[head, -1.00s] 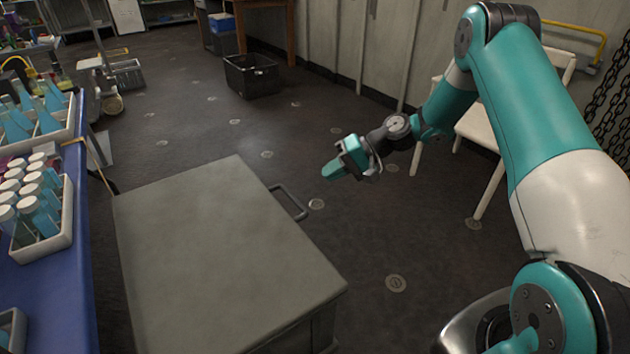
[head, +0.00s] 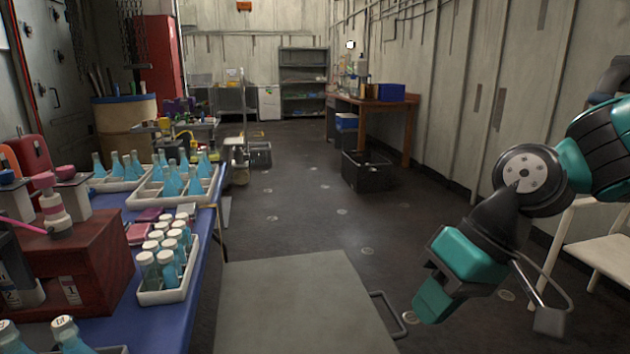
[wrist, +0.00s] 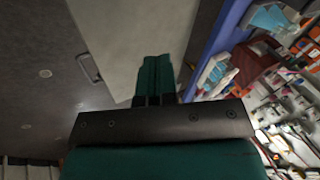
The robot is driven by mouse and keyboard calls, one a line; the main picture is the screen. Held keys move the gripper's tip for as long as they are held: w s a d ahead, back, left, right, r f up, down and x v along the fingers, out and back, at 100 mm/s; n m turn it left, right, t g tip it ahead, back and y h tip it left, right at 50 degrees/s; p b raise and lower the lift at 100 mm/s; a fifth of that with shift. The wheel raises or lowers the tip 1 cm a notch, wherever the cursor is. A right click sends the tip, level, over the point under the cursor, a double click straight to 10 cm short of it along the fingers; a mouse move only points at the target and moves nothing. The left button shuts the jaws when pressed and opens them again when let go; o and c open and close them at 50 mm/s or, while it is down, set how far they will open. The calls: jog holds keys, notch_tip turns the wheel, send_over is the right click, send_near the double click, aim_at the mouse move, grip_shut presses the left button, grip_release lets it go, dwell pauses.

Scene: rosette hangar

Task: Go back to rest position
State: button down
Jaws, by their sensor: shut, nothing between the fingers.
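My gripper (head: 432,300) hangs at the right of the head view, teal and black, with its fingers pointing down and left. It is in the air to the right of a grey cabinet top (head: 290,300) with a dark side handle. In the wrist view my gripper's teal fingers (wrist: 154,78) lie together with nothing between them. The grey cabinet top (wrist: 120,40) and its handle show beyond them there.
A blue-topped table (head: 200,260) on the left holds a white rack (head: 165,293) of capped bottles, flasks and a red box (head: 80,260). A black crate (head: 367,172) stands on the floor ahead. A white chair (head: 600,255) is at the right. The middle floor is open.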

jog(key=s+r+n+h, duration=0.1)
jog(key=s+n+h, duration=0.1)
jog(key=s, duration=0.9)
notch_tip(320, 180, up, 19)
jog(key=p, duration=1.8)
jog(key=shift+w+d+f, duration=0.2)
jog(key=shift+w+d, duration=0.15)
jog(key=shift+d, duration=0.1)
